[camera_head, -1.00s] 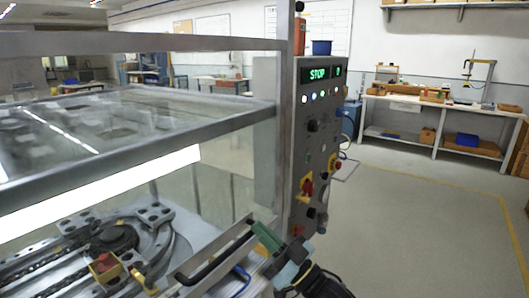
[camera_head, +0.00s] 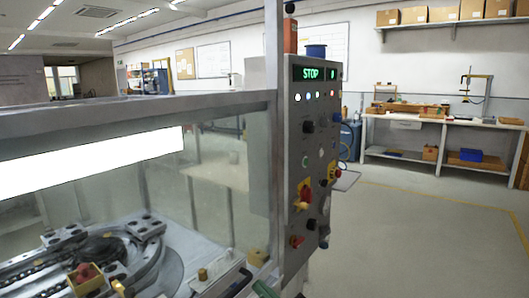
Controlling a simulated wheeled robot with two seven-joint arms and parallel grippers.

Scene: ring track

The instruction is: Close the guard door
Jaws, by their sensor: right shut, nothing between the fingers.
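The guard door's dark handle (camera_head: 238,285) is cut off by the bottom edge, below the clear enclosure. Most of the door is out of view, and I cannot tell how far it stands open. Part of my right gripper (camera_head: 265,289) shows as a green piece at the bottom edge, just right of the handle. It is shut and empty; I cannot tell whether it touches the handle. My left gripper is not in view.
A control panel (camera_head: 312,150) reading STOP stands right of the enclosure frame (camera_head: 150,112). Inside is a ring track (camera_head: 165,268) with several fittings. Open floor (camera_head: 420,230) lies to the right, before a workbench (camera_head: 440,124).

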